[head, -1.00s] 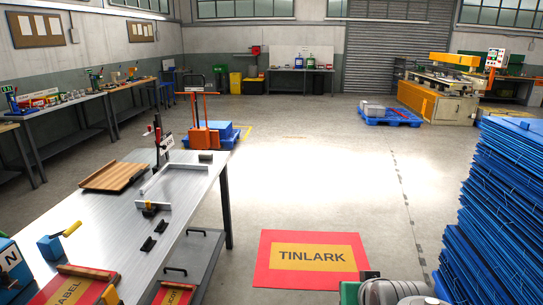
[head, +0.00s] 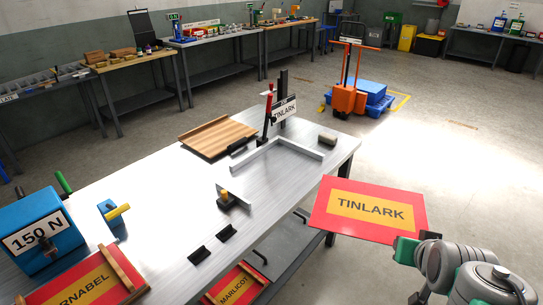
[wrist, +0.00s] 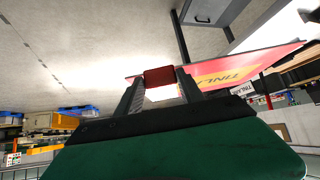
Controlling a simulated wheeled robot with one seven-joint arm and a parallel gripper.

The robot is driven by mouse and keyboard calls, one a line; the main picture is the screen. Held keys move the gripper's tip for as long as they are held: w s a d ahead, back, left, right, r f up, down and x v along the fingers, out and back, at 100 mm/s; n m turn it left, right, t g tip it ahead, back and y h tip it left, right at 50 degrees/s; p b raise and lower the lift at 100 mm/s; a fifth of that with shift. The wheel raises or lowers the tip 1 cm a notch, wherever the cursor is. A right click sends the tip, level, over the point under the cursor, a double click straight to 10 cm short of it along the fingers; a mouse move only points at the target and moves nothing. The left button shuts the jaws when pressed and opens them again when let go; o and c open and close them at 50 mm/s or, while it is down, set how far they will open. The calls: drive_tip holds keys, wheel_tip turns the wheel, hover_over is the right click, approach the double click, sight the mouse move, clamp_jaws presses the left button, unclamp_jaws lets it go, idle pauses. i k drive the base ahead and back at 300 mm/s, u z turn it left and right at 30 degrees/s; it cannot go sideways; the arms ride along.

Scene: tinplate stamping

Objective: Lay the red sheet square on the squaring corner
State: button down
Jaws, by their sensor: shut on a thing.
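The red sheet (head: 325,218), with a yellow panel reading TINLARK, hangs in the air at the table's right edge in the head view. My gripper (head: 398,242) is at its lower right side and is shut on it. In the wrist view the two fingers close on a dark red piece (wrist: 160,76), and the sheet (wrist: 285,60) stretches away to the right. The squaring corner (head: 307,148) is a pale L of low rails on the table, beyond and to the left of the sheet. The sheet is apart from it.
Other red sheets (head: 95,285) lie in front.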

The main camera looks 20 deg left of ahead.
sight(277, 171)
drive_tip(key=u, duration=0.8)
drive_tip(key=i, duration=1.1)
drive_tip(key=u, duration=0.85)
